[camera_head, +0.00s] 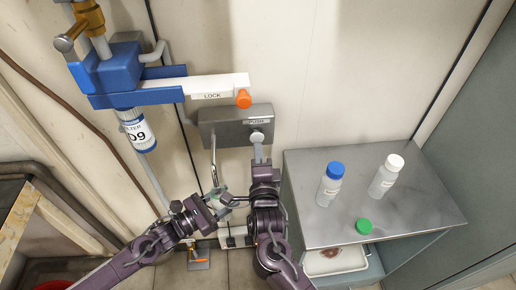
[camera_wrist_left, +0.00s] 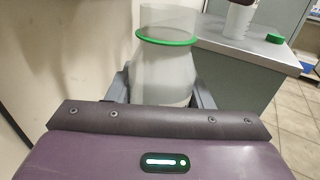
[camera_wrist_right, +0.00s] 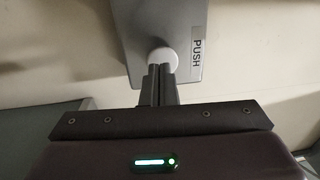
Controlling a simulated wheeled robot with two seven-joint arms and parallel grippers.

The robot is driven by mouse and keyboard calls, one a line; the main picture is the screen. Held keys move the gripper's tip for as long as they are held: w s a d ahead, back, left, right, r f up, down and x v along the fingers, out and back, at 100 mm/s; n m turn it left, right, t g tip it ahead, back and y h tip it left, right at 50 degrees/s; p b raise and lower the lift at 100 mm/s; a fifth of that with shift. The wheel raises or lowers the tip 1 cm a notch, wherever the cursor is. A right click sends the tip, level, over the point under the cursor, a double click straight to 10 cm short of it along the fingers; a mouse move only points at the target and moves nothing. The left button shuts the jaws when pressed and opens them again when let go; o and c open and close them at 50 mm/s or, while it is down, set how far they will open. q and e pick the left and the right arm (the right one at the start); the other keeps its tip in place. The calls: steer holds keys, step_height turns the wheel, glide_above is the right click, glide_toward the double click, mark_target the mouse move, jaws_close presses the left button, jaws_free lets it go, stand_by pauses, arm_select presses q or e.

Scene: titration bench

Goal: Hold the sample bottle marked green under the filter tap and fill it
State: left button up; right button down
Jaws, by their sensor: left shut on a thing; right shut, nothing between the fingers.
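The sample bottle (camera_wrist_left: 165,80) is translucent, uncapped and has a green ring at its neck. My left gripper (camera_wrist_left: 160,98) is shut around it and holds it upright. In the head view, the bottle (camera_head: 226,199) is small and partly hidden by my left gripper (camera_head: 218,203), at the lower end of the thin tap spout (camera_head: 214,160). The grey tap box (camera_head: 213,127) has a round button marked PUSH (camera_wrist_right: 163,57). My right gripper (camera_wrist_right: 160,82) is shut and empty, its fingertips at the button. Whether the button is pressed, or water runs, I cannot tell.
A metal cart (camera_head: 310,222) stands at the right with a blue-capped bottle (camera_head: 329,186), a white-capped bottle (camera_head: 384,178) and a loose green cap (camera_head: 364,226). A blue filter holder (camera_head: 118,75) with a white lock lever (camera_head: 205,88) is on the wall, upper left.

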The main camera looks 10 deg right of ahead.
steer(key=shift+w, duration=0.6)
